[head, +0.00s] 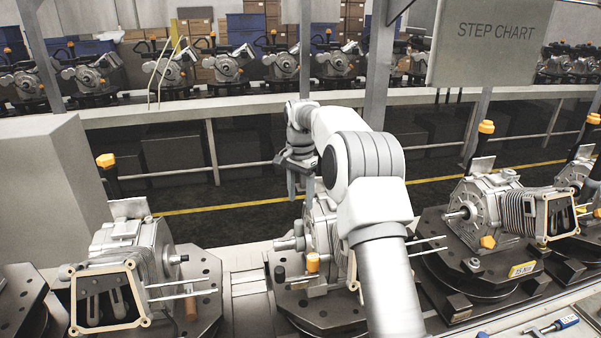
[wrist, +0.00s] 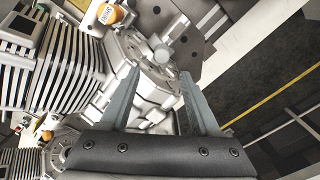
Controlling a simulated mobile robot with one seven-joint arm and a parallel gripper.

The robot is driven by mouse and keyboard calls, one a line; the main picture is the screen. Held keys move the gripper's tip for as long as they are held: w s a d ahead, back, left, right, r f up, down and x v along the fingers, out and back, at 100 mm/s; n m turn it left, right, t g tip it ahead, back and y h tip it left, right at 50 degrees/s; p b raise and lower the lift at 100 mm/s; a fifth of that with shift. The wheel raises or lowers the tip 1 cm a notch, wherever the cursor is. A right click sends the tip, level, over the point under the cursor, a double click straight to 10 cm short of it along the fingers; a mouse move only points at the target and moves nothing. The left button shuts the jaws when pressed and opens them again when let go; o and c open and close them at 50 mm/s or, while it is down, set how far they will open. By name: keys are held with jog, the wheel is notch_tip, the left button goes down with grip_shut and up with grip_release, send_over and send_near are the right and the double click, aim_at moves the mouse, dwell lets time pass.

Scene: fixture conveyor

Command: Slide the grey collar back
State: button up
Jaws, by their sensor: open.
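My gripper (head: 300,188) hangs above the middle engine (head: 322,228), fingers pointing down. In the wrist view my gripper (wrist: 160,90) is open and empty, its two grey fingers apart over the engine's casing. A grey shaft end with what looks like the grey collar (head: 287,244) sticks out of the engine's left side. In the wrist view the rounded grey collar or shaft end (wrist: 162,54) lies beyond the fingertips, apart from them. Collar and shaft are hard to tell apart. My arm hides much of the engine's right side.
An orange-capped part (head: 313,262) stands close to the shaft, on the dark fixture plate (head: 325,308). Other engines stand on fixtures at left (head: 125,250) and right (head: 485,215). A grey box (head: 50,185) is at far left. Blue-handled tools (head: 563,323) lie at front right.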

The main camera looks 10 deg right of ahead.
notch_tip(320, 180, up, 9)
jog(key=shift+f+p, duration=0.15)
jog(key=shift+p, duration=0.2)
jog(key=s+a+r+n+t+b, duration=0.1)
jog(key=s+r+n+t, duration=0.3)
jog(key=s, duration=0.6)
jog(key=s+a+r+n+g+b, duration=0.1)
jog(key=s+a+r+n, duration=0.1)
jog(key=s+r, duration=0.55)
jog(key=s+f+n+t, duration=0.1)
jog(key=s+f, duration=0.3)
jog(key=s, duration=0.3)
jog(key=s+f+n+b, duration=0.1)
jog(key=s+f, duration=0.3)
jog(key=s, duration=0.4)
jog(key=s+f+n+t, duration=0.1)
jog(key=s+f, duration=0.3)
jog(key=s, duration=0.4)
jog(key=shift+d+f+n+t+b, duration=0.2)
jog(key=shift+n+t+b, duration=0.15)
jog(key=shift+n, duration=0.55)
